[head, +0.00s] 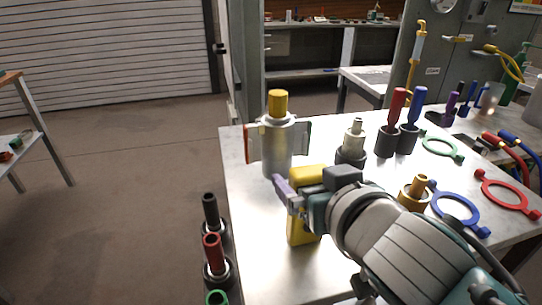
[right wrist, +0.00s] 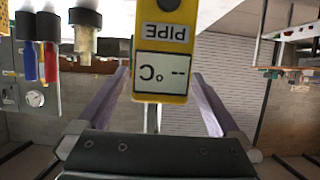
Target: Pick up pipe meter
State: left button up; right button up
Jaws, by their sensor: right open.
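The pipe meter is a yellow box (head: 302,230) near the left part of the table, partly hidden behind my right gripper (head: 290,190). In the right wrist view the meter (right wrist: 162,88) appears upside down, with the word PIPE and a white display reading dashes and °C. My right gripper's purple fingers (right wrist: 160,78) are open, one on each side of the meter, with gaps visible between them and its sides. A thin probe shows below the meter in that view. My left gripper is not in view.
A silver canister with a yellow cap (head: 278,148) stands behind the meter. A brass fitting (head: 415,192), a blue ring (head: 455,210) and a red ring (head: 507,193) lie to the right. Black-based red and blue tools (head: 397,108) stand farther back. The table's left edge is close.

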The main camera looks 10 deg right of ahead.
jog(key=shift+c, duration=0.4)
grip_shut()
dwell(0.4)
